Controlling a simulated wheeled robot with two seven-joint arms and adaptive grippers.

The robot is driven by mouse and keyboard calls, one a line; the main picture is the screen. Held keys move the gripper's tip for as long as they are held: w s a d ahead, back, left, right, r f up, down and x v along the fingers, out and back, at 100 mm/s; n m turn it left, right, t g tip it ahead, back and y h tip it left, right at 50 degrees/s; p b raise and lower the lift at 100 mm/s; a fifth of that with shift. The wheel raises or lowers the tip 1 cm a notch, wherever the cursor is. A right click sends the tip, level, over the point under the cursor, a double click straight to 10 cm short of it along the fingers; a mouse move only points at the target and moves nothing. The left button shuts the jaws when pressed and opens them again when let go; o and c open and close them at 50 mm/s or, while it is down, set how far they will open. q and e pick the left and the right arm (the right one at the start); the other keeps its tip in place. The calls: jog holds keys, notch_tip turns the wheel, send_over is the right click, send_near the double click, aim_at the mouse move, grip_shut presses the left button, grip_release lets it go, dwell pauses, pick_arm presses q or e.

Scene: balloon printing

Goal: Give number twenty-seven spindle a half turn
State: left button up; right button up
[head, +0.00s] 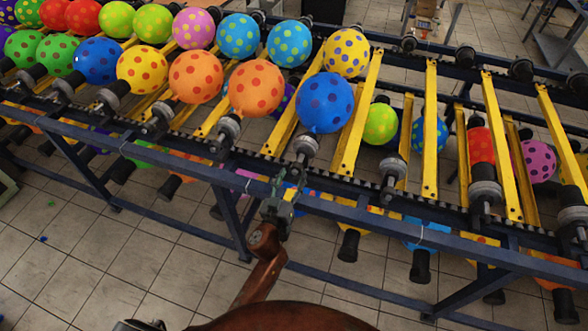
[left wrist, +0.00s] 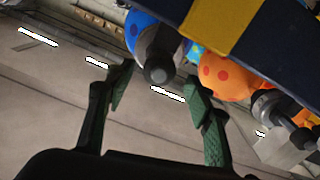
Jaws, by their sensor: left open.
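Several dark spindles with grey collars line the front rail of the rack, and I see no readable number on any of them. The spindle nearest my left gripper (head: 283,200) has a grey collar (head: 305,147) and carries a blue balloon with purple dots (head: 325,102). The left gripper is below and in front of that collar, by the blue front rail. In the left wrist view its two green fingers are open and empty (left wrist: 160,92). A dark spindle end (left wrist: 158,72) shows beyond and between the fingertips, with a blue balloon (left wrist: 138,28) behind it. My right gripper is out of view.
The blue front rail (head: 420,235) runs close beside the gripper. Neighbouring spindles stand left, with an orange balloon (head: 256,88), and right, with a bare collar (head: 393,170). More balloons hang below.

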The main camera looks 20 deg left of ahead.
aim_at(294, 173)
pick_arm(q)
jog(key=w, duration=0.2)
jog(key=shift+w+d, duration=0.15)
jog(key=shift+w, duration=0.65)
jog(key=shift+c, duration=0.7)
jog(key=c, duration=1)
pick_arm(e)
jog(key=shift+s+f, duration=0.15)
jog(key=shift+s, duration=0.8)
